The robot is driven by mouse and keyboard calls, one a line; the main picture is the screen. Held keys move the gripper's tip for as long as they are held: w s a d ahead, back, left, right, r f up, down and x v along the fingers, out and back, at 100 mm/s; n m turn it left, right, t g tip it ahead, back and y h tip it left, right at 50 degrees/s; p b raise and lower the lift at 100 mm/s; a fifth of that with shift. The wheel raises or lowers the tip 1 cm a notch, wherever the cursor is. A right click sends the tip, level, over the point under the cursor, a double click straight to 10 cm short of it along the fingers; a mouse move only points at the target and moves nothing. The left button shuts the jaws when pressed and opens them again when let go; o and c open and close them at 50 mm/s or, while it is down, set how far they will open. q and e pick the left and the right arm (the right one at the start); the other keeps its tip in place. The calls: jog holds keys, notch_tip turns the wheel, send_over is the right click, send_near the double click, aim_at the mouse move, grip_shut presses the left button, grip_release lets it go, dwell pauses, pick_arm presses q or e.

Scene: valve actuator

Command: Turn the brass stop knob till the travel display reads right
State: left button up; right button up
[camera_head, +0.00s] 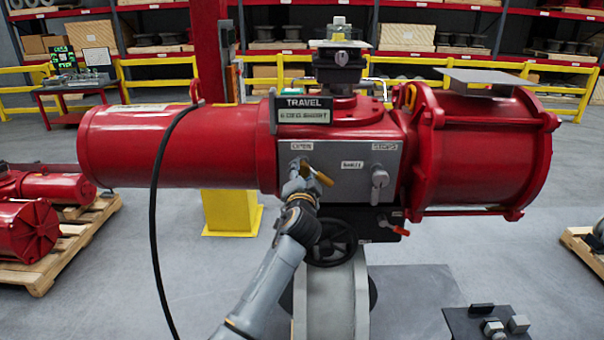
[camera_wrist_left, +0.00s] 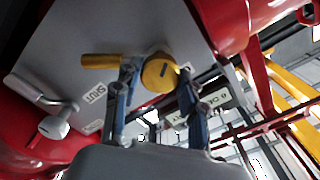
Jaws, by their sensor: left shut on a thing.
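The brass stop knob shows in the left wrist view (camera_wrist_left: 158,73) as a round yellow-brass piece between my left gripper's two fingers (camera_wrist_left: 160,88). A brass bar (camera_wrist_left: 100,61) sticks out to the left there, past one finger. In the head view my left gripper (camera_head: 304,180) is at the grey plate on the front of the red actuator, shut on the knob and hiding most of it; some brass (camera_head: 321,177) shows beside the fingers. The travel display (camera_head: 304,117) above appears to read "6 DEG SHORT". My right gripper is not in view.
A silver knob (camera_head: 379,178) sits at the plate's right side, with a red-handled lever (camera_head: 393,226) below it. A black handwheel (camera_head: 332,243) is just under my left gripper. A black cable (camera_head: 155,200) hangs at left. A dark stand (camera_head: 470,325) is at the lower right.

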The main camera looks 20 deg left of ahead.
pick_arm(q)
jog(key=m, duration=0.4)
jog(key=shift+a+r, duration=0.1)
jog(key=shift+a, duration=0.05)
jog(key=shift+m, duration=1.6)
jog(key=shift+r, duration=0.15)
jog(key=o, duration=0.9)
jog(key=shift+c, duration=0.2)
jog(key=shift+o, duration=1.4)
jog(key=shift+w, duration=0.1)
jog(key=shift+f, duration=0.25)
jog(key=v, duration=1.2)
